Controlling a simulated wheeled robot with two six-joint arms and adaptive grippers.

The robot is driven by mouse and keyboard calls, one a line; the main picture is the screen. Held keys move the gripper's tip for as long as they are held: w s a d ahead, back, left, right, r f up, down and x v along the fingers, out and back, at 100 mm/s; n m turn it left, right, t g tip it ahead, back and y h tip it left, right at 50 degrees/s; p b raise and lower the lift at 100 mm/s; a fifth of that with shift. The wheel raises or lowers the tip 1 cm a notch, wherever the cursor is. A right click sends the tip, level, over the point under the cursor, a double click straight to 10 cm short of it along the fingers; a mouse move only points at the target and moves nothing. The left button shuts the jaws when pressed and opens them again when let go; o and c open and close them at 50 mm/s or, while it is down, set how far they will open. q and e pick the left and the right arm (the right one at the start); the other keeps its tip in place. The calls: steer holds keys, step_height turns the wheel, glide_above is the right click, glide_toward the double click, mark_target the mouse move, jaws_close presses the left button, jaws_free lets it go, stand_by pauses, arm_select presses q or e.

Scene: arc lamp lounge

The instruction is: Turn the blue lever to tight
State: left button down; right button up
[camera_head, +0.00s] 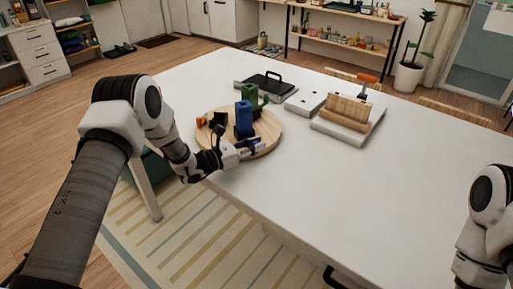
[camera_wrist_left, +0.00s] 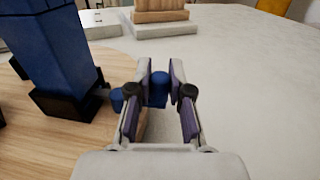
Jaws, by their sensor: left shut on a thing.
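A blue upright block (camera_head: 243,119) stands on a round wooden board (camera_head: 271,131) near the table's near left edge. It also shows large at the left of the left wrist view (camera_wrist_left: 58,62), on a black base. The blue lever (camera_wrist_left: 158,90) is low beside the block, and its rounded blue end shows between my fingers. My left gripper (camera_head: 256,147) is at the board's near edge, shut on the lever. In the left wrist view the fingers (camera_wrist_left: 160,92) stand on both sides of it. How far the lever is turned cannot be told.
A green piece (camera_head: 250,94) and an orange piece (camera_head: 201,122) are also on the board. Behind are a black-handled tray (camera_head: 262,87), a white plate (camera_head: 305,102) and a wooden block (camera_head: 346,112) on a white base. The white table (camera_head: 370,190) is clear at the right and front.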

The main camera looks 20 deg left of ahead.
arm_select(q)
steer(key=shift+f, duration=0.1)
steer(key=c, duration=1.1)
jaws_free()
steer(key=shift+o, duration=0.2)
steer(key=v, duration=1.2)
